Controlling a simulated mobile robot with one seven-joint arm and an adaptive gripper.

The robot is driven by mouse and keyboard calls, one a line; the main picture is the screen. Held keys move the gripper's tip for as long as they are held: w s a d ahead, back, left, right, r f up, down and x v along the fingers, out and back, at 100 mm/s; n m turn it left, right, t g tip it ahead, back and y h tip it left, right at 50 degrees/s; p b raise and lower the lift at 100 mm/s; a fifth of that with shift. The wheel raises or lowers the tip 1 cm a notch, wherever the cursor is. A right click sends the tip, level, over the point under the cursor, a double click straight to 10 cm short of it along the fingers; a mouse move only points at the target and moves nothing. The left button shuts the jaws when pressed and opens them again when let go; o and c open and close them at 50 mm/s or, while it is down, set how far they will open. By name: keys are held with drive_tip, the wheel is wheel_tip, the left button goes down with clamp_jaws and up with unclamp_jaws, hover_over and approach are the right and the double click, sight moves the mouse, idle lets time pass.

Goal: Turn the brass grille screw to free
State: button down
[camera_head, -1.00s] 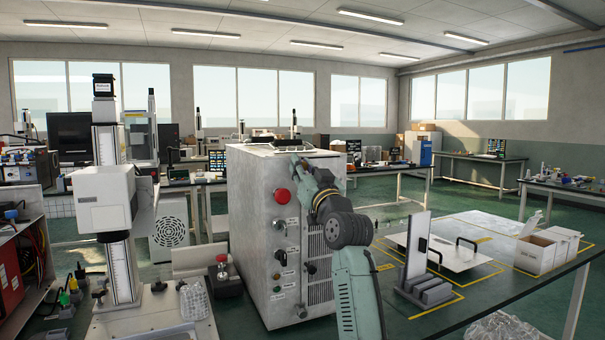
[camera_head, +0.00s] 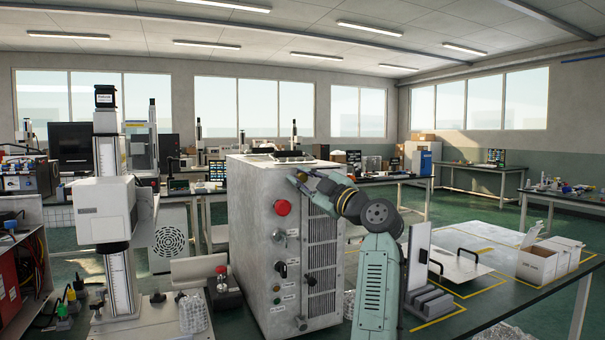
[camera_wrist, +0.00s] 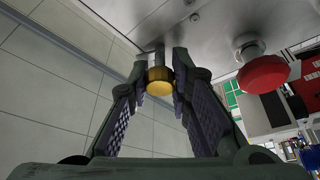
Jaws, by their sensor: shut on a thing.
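The brass grille screw (camera_wrist: 160,82) shows in the wrist view as a short brass-coloured head on a metal shank coming from the grey panel (camera_wrist: 215,20). My gripper (camera_wrist: 160,76) has one fingertip on each side of it and is shut on it. In the head view my gripper (camera_head: 292,178) is at the upper right of the grey cabinet (camera_head: 251,240), by the ribbed grille (camera_head: 322,235). The screw is hidden there behind the gripper and wrist.
A red mushroom button (camera_wrist: 263,73) sits close right of the gripper in the wrist view; it also shows in the head view (camera_head: 282,208). Black knobs (camera_head: 280,270) project from the cabinet front. A grey stand (camera_head: 428,300) stands right of my arm.

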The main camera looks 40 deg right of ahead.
drive_tip(key=shift+n+g+y+p, duration=0.35)
drive_tip(key=shift+n+p, duration=0.3)
drive_tip(key=shift+n, duration=0.6)
drive_tip(key=shift+n+g+y+p, duration=0.25)
drive_tip(key=shift+n+g+p, duration=0.3)
drive_tip(key=shift+n, duration=0.7)
drive_tip(key=c, duration=1.4)
unclamp_jaws()
drive_tip(key=shift+c, duration=0.2)
drive_tip(key=s+d+f, duration=0.1)
drive_tip(key=s, duration=1)
drive_tip(key=shift+s+d+f, duration=0.2)
drive_tip(key=shift+s+d, duration=0.15)
drive_tip(key=shift+s, duration=0.05)
